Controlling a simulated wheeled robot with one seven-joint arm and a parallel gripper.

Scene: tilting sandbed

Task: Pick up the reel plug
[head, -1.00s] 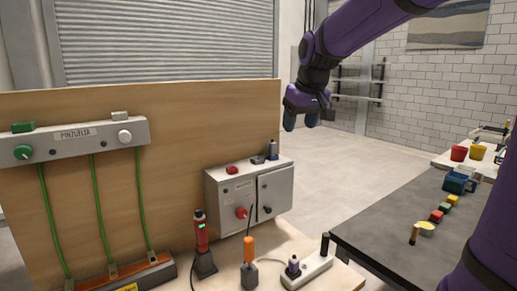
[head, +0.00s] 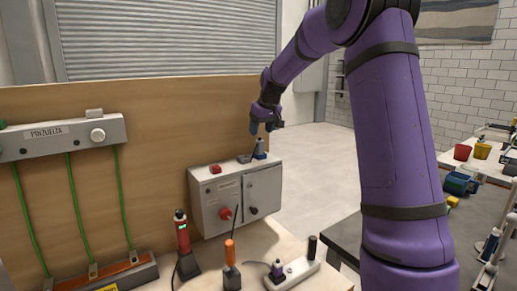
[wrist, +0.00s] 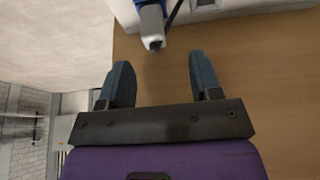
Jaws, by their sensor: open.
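My gripper (head: 264,127) hangs just above the right end of the grey control box. In the wrist view its two blue-grey fingers (wrist: 158,75) are apart with nothing between them. A blue plug-like piece (head: 260,149) stands upright on the box top, just below the gripper. In the wrist view a blue piece with a grey-white end (wrist: 152,28) lies ahead of the fingertips, apart from them. A dark purple plug (head: 278,271) with a grey cord sits in the white socket strip (head: 300,272) on the bench. No label shows which one is the reel plug.
The grey control box (head: 236,200) has a red knob and stands against the wooden panel (head: 160,110). A red tool (head: 182,232) and an orange-handled tool (head: 230,252) stand on the bench. A dark table (head: 345,240) is to the right, partly behind my arm.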

